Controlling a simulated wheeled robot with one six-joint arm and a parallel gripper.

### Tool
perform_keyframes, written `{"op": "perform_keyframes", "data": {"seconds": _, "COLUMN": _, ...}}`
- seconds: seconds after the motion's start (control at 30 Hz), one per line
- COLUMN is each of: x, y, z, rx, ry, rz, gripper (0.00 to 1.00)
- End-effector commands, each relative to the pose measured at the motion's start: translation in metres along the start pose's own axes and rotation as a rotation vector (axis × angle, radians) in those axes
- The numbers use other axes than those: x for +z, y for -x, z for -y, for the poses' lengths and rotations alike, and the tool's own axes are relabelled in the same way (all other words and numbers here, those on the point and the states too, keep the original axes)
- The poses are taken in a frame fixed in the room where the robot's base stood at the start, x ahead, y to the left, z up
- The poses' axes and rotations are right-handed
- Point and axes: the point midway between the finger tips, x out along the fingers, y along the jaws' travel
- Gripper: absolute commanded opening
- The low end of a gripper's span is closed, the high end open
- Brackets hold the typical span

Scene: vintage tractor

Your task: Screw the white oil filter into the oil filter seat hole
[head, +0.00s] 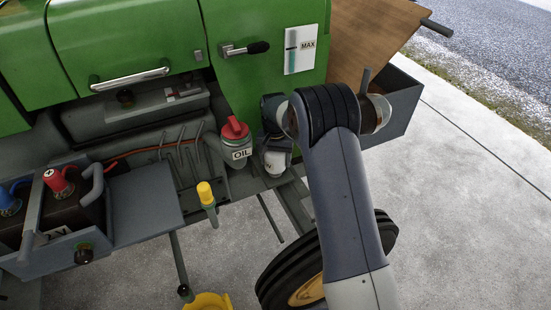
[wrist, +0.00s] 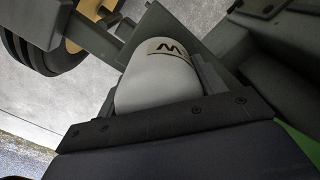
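The white oil filter (head: 275,163) is beside the red-capped oil container, under the end of my arm in the head view. In the wrist view the filter (wrist: 150,88) is large and close, right in front of the dark gripper body, with a dark W-like mark near its far end. My gripper (head: 275,140) is at the filter. Its fingers are mostly hidden, and I cannot tell whether they press on the filter. The oil filter seat hole cannot be made out in either view.
The red-capped OIL container (head: 236,146) stands close to the left of the filter. A yellow-capped piece (head: 206,194) is further left. Grey frame bars and a tractor wheel (head: 325,265) lie below. An open grey box (head: 405,108) is to the right. The concrete floor at right is clear.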

Motion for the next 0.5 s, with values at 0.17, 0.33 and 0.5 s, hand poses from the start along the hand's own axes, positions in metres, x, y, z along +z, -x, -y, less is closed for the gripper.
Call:
{"op": "perform_keyframes", "data": {"seconds": 0.17, "x": 0.0, "y": 0.0, "z": 0.0, "rx": 0.0, "ry": -0.002, "rz": 0.0, "gripper": 0.52}}
{"op": "perform_keyframes", "data": {"seconds": 0.33, "x": 0.0, "y": -0.0002, "z": -0.0001, "rx": 0.0, "ry": -0.098, "rz": 0.001, "gripper": 0.52}}
{"op": "perform_keyframes", "data": {"seconds": 0.5, "x": 0.0, "y": -0.0002, "z": -0.0001, "rx": 0.0, "ry": -0.153, "rz": 0.002, "gripper": 0.52}}
